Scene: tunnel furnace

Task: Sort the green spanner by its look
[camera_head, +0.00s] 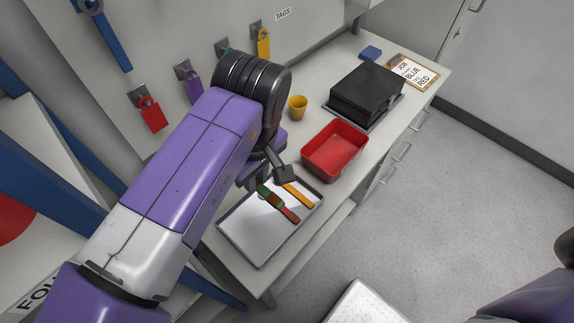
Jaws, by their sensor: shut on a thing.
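A green spanner (267,195) shows at the silver tray (243,247), its far end partly hidden by my gripper. A red-brown length (288,212) continues from its near end; I cannot tell whether it is part of the spanner. My gripper (268,181) is over the tray's far part, shut on the green spanner. I cannot tell whether the spanner touches the tray. An orange strip-like tool (299,196) lies beside it to the right.
A red open bin (335,150) stands right of the tray, with a yellow cup (298,107) behind. A black box (367,92), a blue block (371,52) and a job clipboard (415,74) are farther along. Coloured tags hang on the wall, including a red one (152,115).

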